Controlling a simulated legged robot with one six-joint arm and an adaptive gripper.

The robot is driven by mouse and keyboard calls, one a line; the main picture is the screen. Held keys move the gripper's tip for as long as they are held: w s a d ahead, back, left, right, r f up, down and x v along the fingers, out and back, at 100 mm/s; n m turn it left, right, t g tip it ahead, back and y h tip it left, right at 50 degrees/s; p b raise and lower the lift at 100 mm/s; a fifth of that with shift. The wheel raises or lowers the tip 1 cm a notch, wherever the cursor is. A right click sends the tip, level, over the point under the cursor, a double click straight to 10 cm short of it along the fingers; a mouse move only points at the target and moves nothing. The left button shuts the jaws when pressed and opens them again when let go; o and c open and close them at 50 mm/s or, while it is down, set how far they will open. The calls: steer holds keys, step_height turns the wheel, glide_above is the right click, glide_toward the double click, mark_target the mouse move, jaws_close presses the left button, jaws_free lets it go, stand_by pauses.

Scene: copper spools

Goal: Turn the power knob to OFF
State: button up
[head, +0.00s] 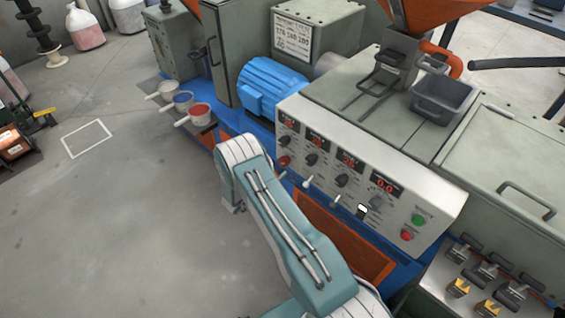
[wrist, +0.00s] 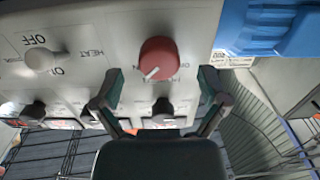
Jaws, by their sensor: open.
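The red knob (wrist: 158,58), which appears to be the power knob, sits on the pale control panel (wrist: 120,25) in the wrist view. Its white mark points to the lower left of that picture; the lettering beside it is partly hidden. In the head view the red knob (head: 284,160) is at the left end of the panel (head: 330,165). My gripper (wrist: 161,85) is open, its fingers apart on either side of and below the knob in the wrist view. I cannot tell whether they touch anything. My arm hides the gripper in the head view.
Dark knobs (wrist: 163,108) lie near the fingers. A blue motor (head: 272,85) stands behind the panel's left end. Open floor (head: 120,220) lies left.

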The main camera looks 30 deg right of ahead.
mark_target(281, 164)
steer(key=x, duration=0.3)
steer(key=shift+w+d, duration=0.1)
steer(key=shift+d, duration=0.3)
steer(key=shift+a, duration=0.1)
steer(key=shift+c, duration=0.3)
steer(key=c, duration=1.1)
steer(key=shift+n, duration=0.4)
steer(key=n, duration=0.3)
steer(key=shift+r+n, duration=0.1)
steer(key=shift+n, duration=0.2)
steer(key=n, duration=0.4)
steer(key=shift+w+n, duration=0.1)
steer(key=shift+n, duration=0.2)
steer(key=n, duration=0.5)
steer(key=shift+n, duration=2)
